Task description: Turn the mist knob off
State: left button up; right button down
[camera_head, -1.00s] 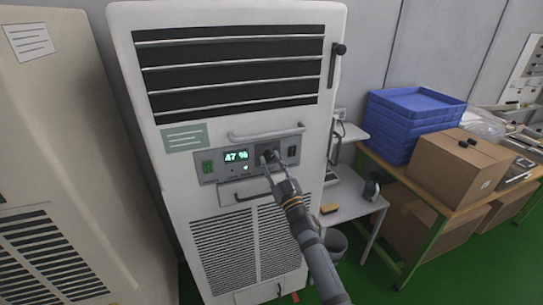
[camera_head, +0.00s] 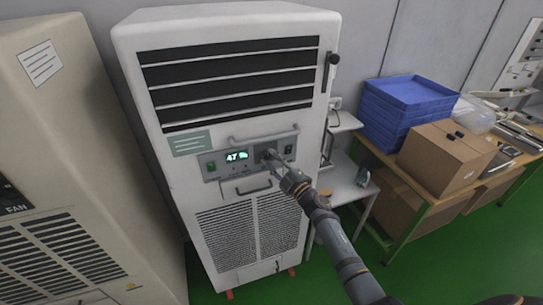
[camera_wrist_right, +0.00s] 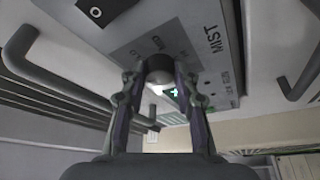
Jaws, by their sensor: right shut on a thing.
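My right gripper (camera_wrist_right: 160,80) is shut around the knob, one finger on each side, in the right wrist view. In the head view, my right gripper (camera_head: 269,157) reaches the panel (camera_head: 209,167) from the lower right and hides most of the knob. The panel is on the front of a tall white machine (camera_head: 225,24), with a lit green display (camera_head: 236,156) reading 47. The left gripper is not in view.
A bar handle (camera_head: 262,136) sits above the panel, and a smaller handle (camera_head: 254,190) below it. A beige cabinet (camera_head: 85,150) stands at the left. Blue trays (camera_head: 400,108) and a cardboard box (camera_head: 443,160) stand on a table at the right. Green floor is open in front.

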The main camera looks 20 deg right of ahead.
jog(key=shift+n, duration=0.4)
jog(key=c, duration=1)
grip_release()
jog(key=shift+s+d, duration=0.1)
jog(key=v, duration=1.1)
jog(key=shift+s, duration=0.4)
jog(key=shift+d, duration=0.2)
